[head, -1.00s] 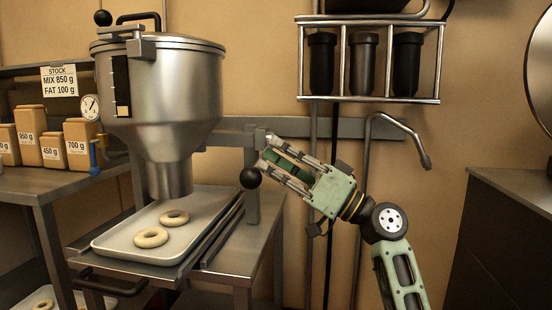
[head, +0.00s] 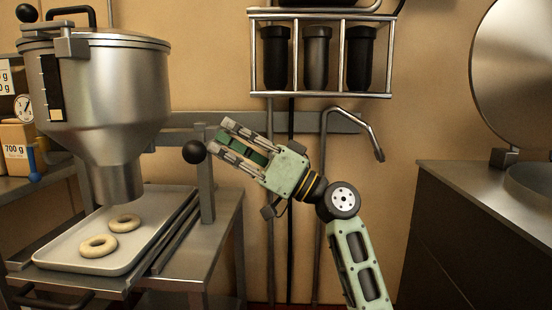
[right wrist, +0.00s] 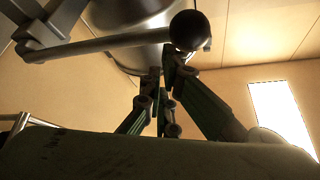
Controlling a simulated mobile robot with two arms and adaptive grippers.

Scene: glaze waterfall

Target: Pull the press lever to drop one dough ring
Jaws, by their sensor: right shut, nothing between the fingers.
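The dough press (head: 105,95) is a big steel hopper at the left of the head view. Its lever ends in a black ball knob (head: 194,151), which also shows in the right wrist view (right wrist: 190,30) at the end of a metal bar (right wrist: 100,45). Two pale dough rings, a nearer one (head: 84,246) and a farther one (head: 113,222), lie on the tray (head: 60,262) under the spout. My right gripper (head: 222,138) is shut and empty, just right of the knob. Whether it touches the knob is unclear. My left gripper is not in view.
A wall rack (head: 320,95) with dark cylinders hangs above my right arm, and a bent pipe (head: 365,125) runs behind it. A counter (head: 490,190) with a round steel lid (head: 515,75) stands at the right. A gauge (head: 24,108) is at far left.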

